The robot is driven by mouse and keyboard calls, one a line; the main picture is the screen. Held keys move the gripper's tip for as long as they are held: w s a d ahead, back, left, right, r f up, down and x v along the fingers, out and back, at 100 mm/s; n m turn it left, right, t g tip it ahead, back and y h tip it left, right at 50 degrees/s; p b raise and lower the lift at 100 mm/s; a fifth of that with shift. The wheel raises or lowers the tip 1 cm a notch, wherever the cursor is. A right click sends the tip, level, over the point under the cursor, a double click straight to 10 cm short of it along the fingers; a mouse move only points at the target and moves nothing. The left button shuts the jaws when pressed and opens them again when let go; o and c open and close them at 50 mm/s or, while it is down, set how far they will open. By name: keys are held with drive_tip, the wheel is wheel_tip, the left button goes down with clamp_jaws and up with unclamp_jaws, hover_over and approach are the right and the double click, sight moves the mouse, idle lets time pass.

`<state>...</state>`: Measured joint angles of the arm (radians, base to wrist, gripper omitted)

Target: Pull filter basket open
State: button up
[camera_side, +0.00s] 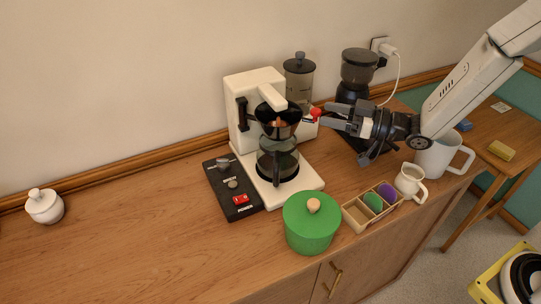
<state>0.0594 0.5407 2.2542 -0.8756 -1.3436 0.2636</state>
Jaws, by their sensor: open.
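A white coffee maker (243,90) stands against the wall. Its dark filter basket (279,117) sits under the white head, above the glass carafe (277,163). A small red tip (316,113) shows just right of the basket; I cannot tell for sure that it is the basket's handle. My gripper (323,114) reaches in from the right with its fingers apart, one above and one below the level of the red tip. I cannot tell whether they touch it. The carafe stands on the coffee maker's base.
A control box (233,187) with a red switch lies left of the base. A green lidded pot (312,228), a divided tray (362,215), a small white pitcher (408,181) and a white mug (436,158) stand in front. A dark grinder (357,72) is behind. The left counter is mostly clear.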

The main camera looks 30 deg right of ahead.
sight(307, 119)
drive_tip(key=shift+x, duration=2.75)
clamp_jaws()
